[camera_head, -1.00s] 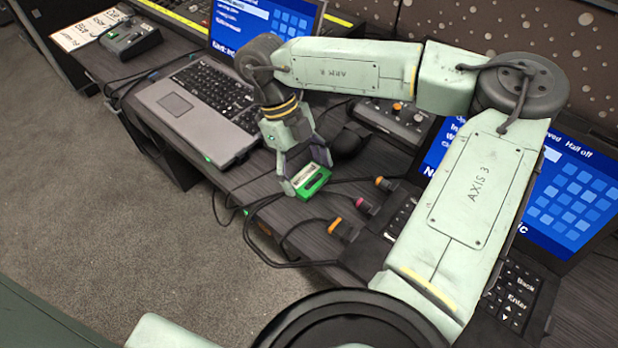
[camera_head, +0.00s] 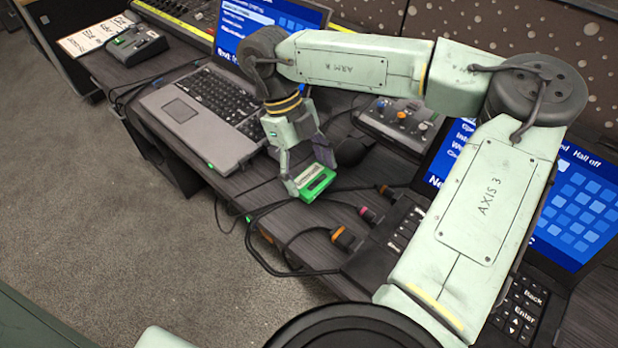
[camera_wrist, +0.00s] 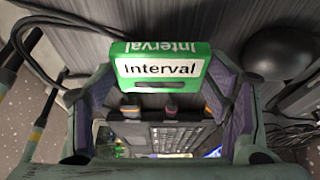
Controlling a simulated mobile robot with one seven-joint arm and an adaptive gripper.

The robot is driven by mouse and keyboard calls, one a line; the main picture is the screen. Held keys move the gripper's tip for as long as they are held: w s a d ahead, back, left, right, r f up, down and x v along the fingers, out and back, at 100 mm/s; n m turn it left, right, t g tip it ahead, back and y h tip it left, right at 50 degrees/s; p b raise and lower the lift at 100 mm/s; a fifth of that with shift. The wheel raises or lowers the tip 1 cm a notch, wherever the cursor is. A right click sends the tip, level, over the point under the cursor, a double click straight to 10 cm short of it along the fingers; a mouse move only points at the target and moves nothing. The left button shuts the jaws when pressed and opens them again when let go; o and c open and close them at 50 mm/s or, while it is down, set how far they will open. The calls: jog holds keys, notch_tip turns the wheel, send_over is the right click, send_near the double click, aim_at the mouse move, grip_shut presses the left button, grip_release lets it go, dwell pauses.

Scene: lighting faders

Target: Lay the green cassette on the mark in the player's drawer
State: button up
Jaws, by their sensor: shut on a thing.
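My gripper (camera_head: 303,178) is shut on the green cassette (camera_head: 320,184) and holds it over the dark desk, right of the open laptop. In the wrist view the cassette (camera_wrist: 160,68) sits between my two fingers (camera_wrist: 162,84). Its white label reads "Interval". Part of the desk under the cassette is hidden from the head view. A small dark device (camera_head: 137,46) with a green patch on top stands at the far left; I cannot tell whether it is the player. No drawer or mark can be clearly made out.
The grey laptop (camera_head: 183,111) lies open left of my gripper. Cables with orange and pink plugs (camera_head: 343,238) lie in front, by a second keyboard. A knob box (camera_head: 395,118) and a dark rounded object (camera_wrist: 278,53) are close by. A white paper (camera_head: 93,34) lies far left.

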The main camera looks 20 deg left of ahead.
jog(key=s+a+r+b, duration=0.1)
jog(key=s+a+b, duration=0.1)
jog(key=s, duration=0.5)
jog(key=s+a+r+b, duration=0.1)
jog(key=s+a+b, duration=0.1)
jog(key=s, duration=0.6)
jog(key=shift+a+r, duration=0.3)
jog(key=shift+a, duration=0.25)
